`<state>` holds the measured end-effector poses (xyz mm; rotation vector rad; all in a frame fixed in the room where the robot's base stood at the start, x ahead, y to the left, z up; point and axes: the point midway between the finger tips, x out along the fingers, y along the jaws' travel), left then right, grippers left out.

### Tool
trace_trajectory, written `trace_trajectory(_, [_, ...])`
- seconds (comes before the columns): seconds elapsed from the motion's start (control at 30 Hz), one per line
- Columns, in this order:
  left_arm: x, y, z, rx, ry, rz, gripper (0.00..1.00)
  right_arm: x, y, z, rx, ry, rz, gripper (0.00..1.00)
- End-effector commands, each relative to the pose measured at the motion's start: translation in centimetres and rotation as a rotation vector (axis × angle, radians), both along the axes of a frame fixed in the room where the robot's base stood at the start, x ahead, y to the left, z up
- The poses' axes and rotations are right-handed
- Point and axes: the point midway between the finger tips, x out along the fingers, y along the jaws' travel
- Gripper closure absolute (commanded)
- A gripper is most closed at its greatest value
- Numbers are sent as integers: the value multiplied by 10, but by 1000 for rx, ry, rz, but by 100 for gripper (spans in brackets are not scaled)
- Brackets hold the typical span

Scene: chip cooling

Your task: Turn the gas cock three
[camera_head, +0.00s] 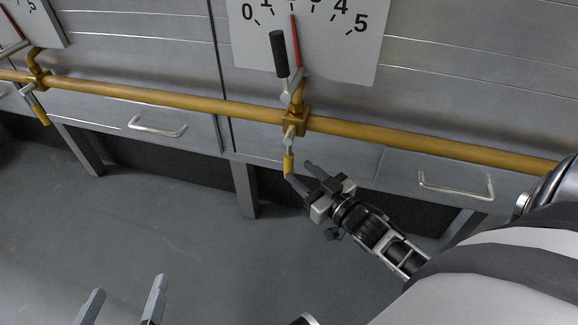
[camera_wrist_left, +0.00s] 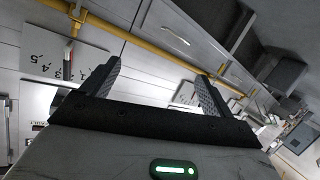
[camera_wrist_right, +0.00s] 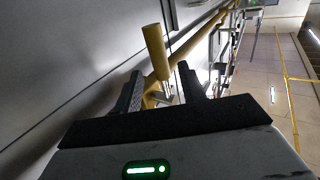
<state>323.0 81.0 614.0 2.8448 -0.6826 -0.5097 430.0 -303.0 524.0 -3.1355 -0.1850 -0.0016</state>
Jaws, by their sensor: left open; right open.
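A gas cock (camera_head: 296,121) sits on the yellow pipe (camera_head: 400,137) in the middle of the head view, below a white gauge. Its lever points down and ends in a yellow grip (camera_head: 289,163). My right gripper (camera_head: 299,173) is open, with its fingertips close to the grip's lower end. In the right wrist view the yellow grip (camera_wrist_right: 155,52) appears between the open fingers (camera_wrist_right: 160,90), beyond their tips; contact cannot be told. My left gripper (camera_head: 124,300) is open and empty over the floor at lower left; its fingers (camera_wrist_left: 157,78) also show in the left wrist view.
The gauge (camera_head: 340,40) has a red needle and a black handle (camera_head: 279,54) before it. Another cock with a yellow grip (camera_head: 40,114) is at far left. Drawer handles (camera_head: 157,127) stick out below the pipe. The floor (camera_head: 190,225) at left is clear.

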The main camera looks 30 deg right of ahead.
Motion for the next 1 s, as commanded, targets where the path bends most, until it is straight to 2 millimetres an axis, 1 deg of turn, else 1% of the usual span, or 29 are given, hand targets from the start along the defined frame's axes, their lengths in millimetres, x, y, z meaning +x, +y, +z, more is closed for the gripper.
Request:
trace_trajectory(0.03, [1, -1, -2, -16, -3, 0, 13, 12, 1, -2, -1, -4, 1, 59])
trace_trajectory(0.1, [1, -2, -1, -35, -6, -1, 13, 24, 3, -1, -2, -3, 0, 59])
trace_trajectory(0.2, [2, -3, 1, -56, -11, -2, 13, 38, 5, -2, -1, -1, 1, 59])
trace_trajectory(0.3, [2, -4, 3, -71, -14, -4, 13, 47, 6, -1, -1, -1, 0, 59])
trace_trajectory(0.43, [3, -5, 4, -81, -15, -5, 13, 53, 6, -1, -1, 1, 0, 59])
trace_trajectory(0.7, [3, -5, 6, -87, -16, -2, 13, 54, 7, 0, -1, 2, 0, 59])
trace_trajectory(0.77, [3, -5, 6, -87, -16, -2, 13, 54, 7, 0, -1, 2, 0, 76])
trace_trajectory(0.8, [3, -5, 6, -88, -17, -2, 13, 54, 7, 0, -1, 2, 0, 87])
trace_trajectory(0.83, [3, -5, 6, -88, -17, -2, 13, 53, 7, 0, -1, 1, 0, 96])
trace_trajectory(0.87, [3, -5, 6, -88, -17, -2, 13, 53, 7, 0, -1, 1, 0, 100])
trace_trajectory(1.0, [3, -5, 7, -88, -17, -2, 13, 53, 7, 0, -1, 2, 0, 100])
